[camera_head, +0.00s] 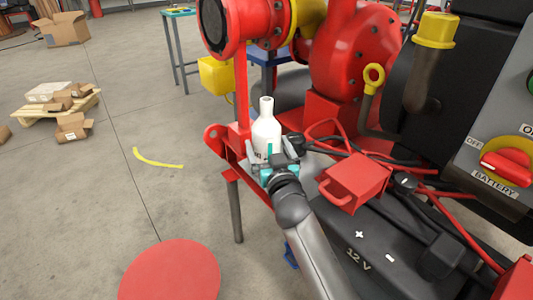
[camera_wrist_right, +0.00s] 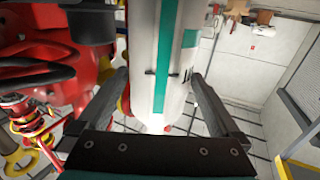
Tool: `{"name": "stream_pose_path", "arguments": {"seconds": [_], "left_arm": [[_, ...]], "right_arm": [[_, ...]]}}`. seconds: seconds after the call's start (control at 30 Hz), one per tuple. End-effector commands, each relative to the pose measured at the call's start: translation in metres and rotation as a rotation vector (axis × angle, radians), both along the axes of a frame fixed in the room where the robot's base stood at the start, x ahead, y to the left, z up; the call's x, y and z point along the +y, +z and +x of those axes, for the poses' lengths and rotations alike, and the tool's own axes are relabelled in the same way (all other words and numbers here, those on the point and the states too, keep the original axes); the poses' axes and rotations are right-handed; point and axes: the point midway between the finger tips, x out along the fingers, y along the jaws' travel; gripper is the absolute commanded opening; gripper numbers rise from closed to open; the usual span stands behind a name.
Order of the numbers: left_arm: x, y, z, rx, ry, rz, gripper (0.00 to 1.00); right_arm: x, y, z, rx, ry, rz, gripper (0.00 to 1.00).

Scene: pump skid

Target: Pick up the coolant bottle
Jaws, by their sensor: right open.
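The coolant bottle (camera_head: 266,132) is white with a narrow neck. It stands upright on the red skid frame near the middle of the head view. My right gripper (camera_head: 273,155) is at the bottle's lower part, its fingers on either side of it, and hides its base. In the right wrist view the bottle (camera_wrist_right: 173,60), with a teal stripe, fills the space between the open fingers (camera_wrist_right: 160,85). A gap shows beside the right finger; contact at the left finger is unclear. My left gripper is not in view.
Red pump parts (camera_head: 355,50) rise behind the bottle. A red box with a handle (camera_head: 355,180) and a black 12 V battery (camera_head: 375,250) lie to the right, with cables around. A red disc (camera_head: 170,275) is at lower left. Open floor lies left of the skid.

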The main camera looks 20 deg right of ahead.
Motion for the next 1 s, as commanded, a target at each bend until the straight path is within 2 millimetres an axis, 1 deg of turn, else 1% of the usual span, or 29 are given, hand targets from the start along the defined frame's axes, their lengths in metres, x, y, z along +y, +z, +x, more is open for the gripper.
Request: {"name": "stream_pose_path", "arguments": {"seconds": [0.17,0.87,0.9,1.0], "left_arm": [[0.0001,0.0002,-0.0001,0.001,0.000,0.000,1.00],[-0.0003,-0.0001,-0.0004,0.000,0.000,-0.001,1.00],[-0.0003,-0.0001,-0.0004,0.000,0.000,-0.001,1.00],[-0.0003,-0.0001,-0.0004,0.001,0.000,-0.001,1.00]], "right_arm": [[0.0000,0.0002,-0.0001,0.000,0.000,0.000,0.99],[0.0003,-0.0002,-0.0005,0.001,0.000,0.000,0.20],[0.0006,0.0028,0.0000,-0.006,0.002,0.000,0.18],[0.0006,0.0027,0.0000,-0.006,0.002,0.000,0.17]]}}
